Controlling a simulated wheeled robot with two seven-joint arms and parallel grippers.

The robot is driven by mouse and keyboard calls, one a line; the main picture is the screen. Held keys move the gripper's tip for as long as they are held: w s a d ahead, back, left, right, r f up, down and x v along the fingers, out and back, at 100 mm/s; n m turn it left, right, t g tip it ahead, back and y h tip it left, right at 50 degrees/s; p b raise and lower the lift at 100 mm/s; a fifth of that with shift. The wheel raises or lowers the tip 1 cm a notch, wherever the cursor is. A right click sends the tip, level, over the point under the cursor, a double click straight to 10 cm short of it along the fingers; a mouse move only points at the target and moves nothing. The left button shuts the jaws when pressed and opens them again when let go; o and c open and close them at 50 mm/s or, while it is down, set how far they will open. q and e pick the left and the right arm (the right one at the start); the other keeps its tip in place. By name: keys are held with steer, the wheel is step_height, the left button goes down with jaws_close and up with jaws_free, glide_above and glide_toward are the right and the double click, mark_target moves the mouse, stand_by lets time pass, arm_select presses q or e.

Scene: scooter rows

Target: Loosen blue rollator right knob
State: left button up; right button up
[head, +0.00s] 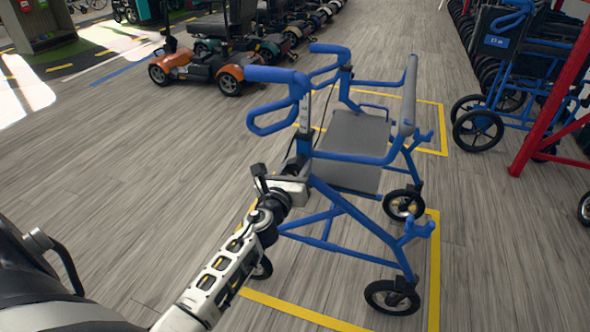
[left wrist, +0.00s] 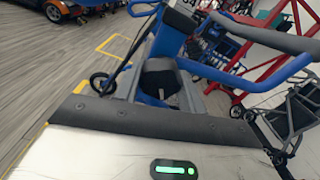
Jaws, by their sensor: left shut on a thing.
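The blue rollator (head: 345,205) stands upright on the wood-look floor, with a grey seat (head: 352,140) and blue loop handles. My left gripper (head: 300,168) reaches its near side, at the upright below the near handle. In the left wrist view a dark rounded knob (left wrist: 158,72) sits between the fingers of my left gripper (left wrist: 158,88), against the blue frame. The gripper is shut on this knob. My right gripper is not in view.
Yellow tape (head: 434,270) marks a rectangle around the rollator. An orange scooter (head: 190,66) and a row of others stand behind to the left. A blue wheelchair (head: 497,60) and a red post (head: 553,90) are at the right. The floor left of the rollator is clear.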

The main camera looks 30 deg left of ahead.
arm_select(q)
steer(key=n, duration=0.4)
steer(key=shift+n, duration=0.3)
steer(key=n, duration=0.5)
steer(key=shift+d, duration=0.1)
steer(key=n, duration=0.4)
steer(key=shift+r, duration=0.15)
steer(key=n, duration=0.3)
steer(key=shift+p, duration=0.4)
steer(key=shift+n, duration=0.4)
steer(key=n+p, duration=0.1)
steer(key=n, duration=0.1)
steer(key=shift+r+n, duration=0.1)
steer(key=shift+n, duration=0.3)
steer(key=n+p, duration=0.1)
steer(key=n, duration=0.2)
steer(key=shift+p, duration=0.35)
steer(key=shift+n+p, duration=0.3)
steer(key=shift+n, duration=0.6)
steer(key=shift+n+p, duration=0.3)
steer(key=shift+n, duration=0.8)
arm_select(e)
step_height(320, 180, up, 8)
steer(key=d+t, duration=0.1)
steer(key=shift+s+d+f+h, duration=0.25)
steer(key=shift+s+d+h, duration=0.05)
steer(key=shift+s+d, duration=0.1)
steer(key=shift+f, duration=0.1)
